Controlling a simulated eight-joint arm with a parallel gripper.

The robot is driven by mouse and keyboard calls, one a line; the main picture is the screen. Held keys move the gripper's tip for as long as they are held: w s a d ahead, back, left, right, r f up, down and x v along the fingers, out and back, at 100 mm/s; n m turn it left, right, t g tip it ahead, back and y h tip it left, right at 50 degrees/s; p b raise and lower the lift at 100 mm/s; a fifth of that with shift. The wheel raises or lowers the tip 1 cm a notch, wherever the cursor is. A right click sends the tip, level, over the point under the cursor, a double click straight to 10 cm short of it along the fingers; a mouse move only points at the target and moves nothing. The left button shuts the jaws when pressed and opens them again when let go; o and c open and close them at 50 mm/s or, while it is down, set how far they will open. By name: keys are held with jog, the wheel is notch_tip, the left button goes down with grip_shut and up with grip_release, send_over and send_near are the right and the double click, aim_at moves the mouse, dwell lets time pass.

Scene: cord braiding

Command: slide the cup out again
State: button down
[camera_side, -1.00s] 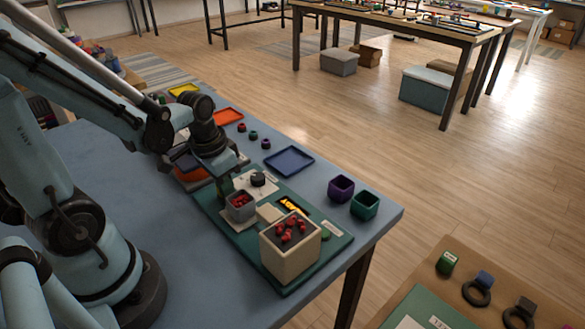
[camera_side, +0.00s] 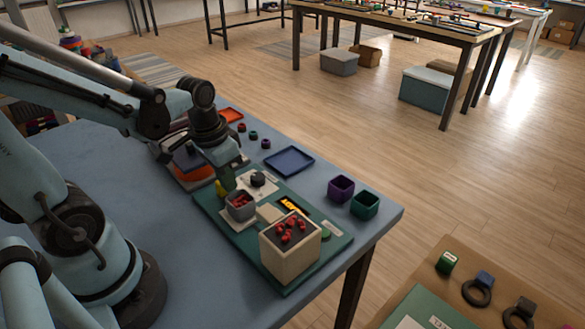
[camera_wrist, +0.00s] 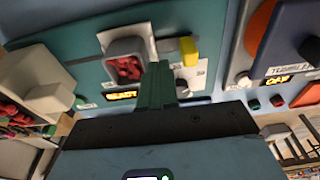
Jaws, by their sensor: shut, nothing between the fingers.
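The grey cup (camera_side: 240,206) holds several red pieces and stands on a pale pad on the green board (camera_side: 208,206). In the wrist view the cup (camera_wrist: 108,52) is beside my gripper's fingers. My gripper (camera_side: 228,181) points down just behind the cup in the side view. In the wrist view its green fingers (camera_wrist: 158,80) are shut together with nothing between them. Whether they touch the cup cannot be told. A cream block (camera_side: 288,259) with red pieces on top stands at the board's near end.
A small yellow piece (camera_wrist: 189,51) stands near my fingers. A dark knob (camera_side: 258,178) and a lit orange display (camera_side: 293,205) are on the board. A blue tray (camera_side: 289,161) and purple (camera_side: 341,188) and green (camera_side: 365,204) cups lie beyond it.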

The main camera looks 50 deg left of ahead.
notch_tip(320, 180, up, 8)
dwell(0.5)
jog(key=shift+w+d+f+t, duration=0.1)
jog(key=shift+w+d+t, duration=0.3)
jog(key=shift+d+t, duration=0.5)
jog(key=shift+w+d+f+t, duration=0.1)
jog(key=shift+w+d+t, duration=0.25)
jog(key=shift+d+t, duration=0.5)
jog(key=shift+w+d+f+t, duration=0.1)
jog(key=shift+w+d+t, duration=0.3)
jog(key=shift+d+t, duration=0.5)
